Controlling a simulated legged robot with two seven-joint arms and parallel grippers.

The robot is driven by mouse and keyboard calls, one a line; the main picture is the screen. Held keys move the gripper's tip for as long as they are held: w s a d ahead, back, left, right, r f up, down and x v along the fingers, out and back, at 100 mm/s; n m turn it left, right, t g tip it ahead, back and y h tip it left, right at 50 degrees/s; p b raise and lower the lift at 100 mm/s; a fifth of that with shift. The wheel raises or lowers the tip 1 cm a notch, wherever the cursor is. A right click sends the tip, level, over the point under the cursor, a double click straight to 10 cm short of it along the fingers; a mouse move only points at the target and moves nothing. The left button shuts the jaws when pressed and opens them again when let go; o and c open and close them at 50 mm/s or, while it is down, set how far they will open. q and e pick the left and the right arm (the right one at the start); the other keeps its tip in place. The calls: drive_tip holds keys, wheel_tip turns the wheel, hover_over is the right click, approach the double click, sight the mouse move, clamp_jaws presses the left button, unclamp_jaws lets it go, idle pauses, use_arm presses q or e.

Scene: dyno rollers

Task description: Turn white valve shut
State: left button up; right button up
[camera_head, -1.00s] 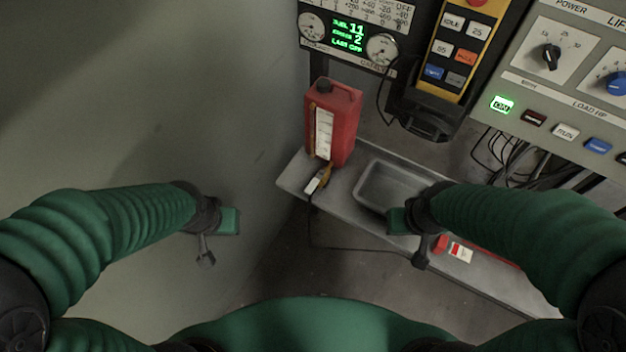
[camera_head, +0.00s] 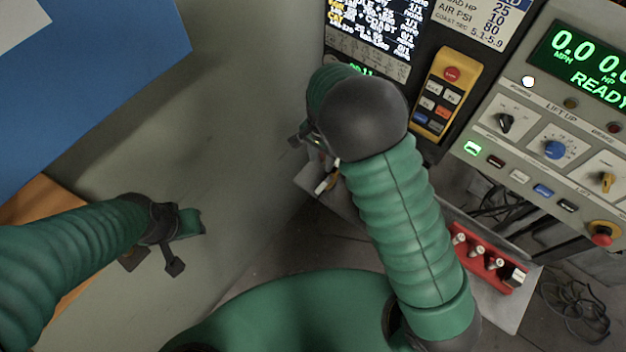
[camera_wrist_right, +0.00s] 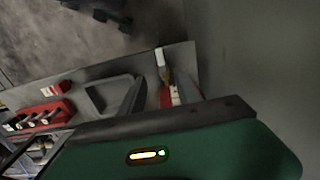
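No white valve can be made out for certain. A red block (camera_head: 485,258) with several pale-ended levers or knobs sits on the grey bench in the head view. It also shows at the left of the right wrist view (camera_wrist_right: 40,116). My right gripper (camera_head: 300,136) is beyond the bench's far-left end, mostly hidden behind its own dark wrist. In the right wrist view its green and dark body fills the bottom, and its fingers cannot be read. My left gripper (camera_head: 180,242) hangs at the left, away from the bench, its opening unclear.
A grey bench (camera_head: 508,312) runs diagonally below the control panel (camera_head: 540,150). A small white-ended tool (camera_wrist_right: 161,58) lies beside a red container (camera_wrist_right: 167,97) near the bench end. A yellow pendant (camera_head: 437,95) hangs above. A plain wall (camera_head: 240,120) borders the bench's left.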

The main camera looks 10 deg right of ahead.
sight(320, 187)
wheel_tip(320, 187, down, 16)
drive_tip(key=shift+p, duration=0.4)
drive_tip(key=shift+r, duration=0.1)
drive_tip(key=shift+c, duration=1.1)
clamp_jaws()
drive_tip(key=shift+w, duration=0.1)
